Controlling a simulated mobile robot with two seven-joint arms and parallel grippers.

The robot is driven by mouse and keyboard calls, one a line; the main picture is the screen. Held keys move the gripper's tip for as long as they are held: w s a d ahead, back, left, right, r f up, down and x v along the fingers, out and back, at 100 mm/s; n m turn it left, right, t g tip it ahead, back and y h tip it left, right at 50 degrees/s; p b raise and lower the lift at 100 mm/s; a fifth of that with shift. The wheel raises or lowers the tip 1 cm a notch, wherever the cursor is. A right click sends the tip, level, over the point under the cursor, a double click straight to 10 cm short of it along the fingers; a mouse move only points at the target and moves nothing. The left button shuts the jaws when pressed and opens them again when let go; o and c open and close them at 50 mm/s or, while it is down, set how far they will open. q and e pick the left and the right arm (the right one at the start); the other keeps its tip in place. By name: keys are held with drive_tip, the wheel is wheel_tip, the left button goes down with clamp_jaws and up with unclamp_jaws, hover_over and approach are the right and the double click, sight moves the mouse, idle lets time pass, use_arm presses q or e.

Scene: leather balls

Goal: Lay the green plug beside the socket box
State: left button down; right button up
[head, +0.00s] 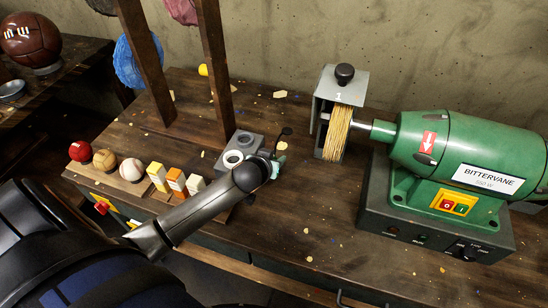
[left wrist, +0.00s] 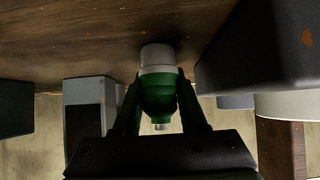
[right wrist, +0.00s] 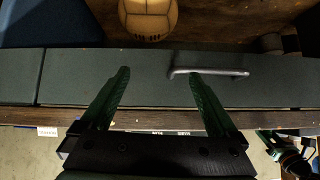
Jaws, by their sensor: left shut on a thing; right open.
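The green plug (left wrist: 158,92), with a pale grey end, is between the fingers of my left gripper (left wrist: 160,100) in the left wrist view. The fingers are shut on its green body. Its grey end points at the wooden bench top; I cannot tell if it touches. In the head view my left gripper (head: 276,163) is just right of the grey socket box (head: 250,139), and the wrist hides most of the plug. The socket box has a pale ring on its front part. My right gripper (right wrist: 158,85) is open and empty in front of a drawer.
A green machine (head: 465,150) on a dark base stands at the right, its shaft reaching a grey housing (head: 343,85). Wooden posts (head: 215,65) rise behind. The bench front centre is mostly clear.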

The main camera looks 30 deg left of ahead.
use_arm(q)
drive_tip(key=shift+c, duration=2.2)
unclamp_jaws()
drive_tip(key=shift+f, duration=0.1)
drive_tip(key=shift+s+r, duration=0.15)
drive_tip(key=shift+r, duration=0.1)
drive_tip(key=p+v, duration=0.1)
drive_tip(key=v, duration=1)
drive_tip(key=shift+s+r, duration=0.25)
drive_tip(key=shift+d, duration=0.1)
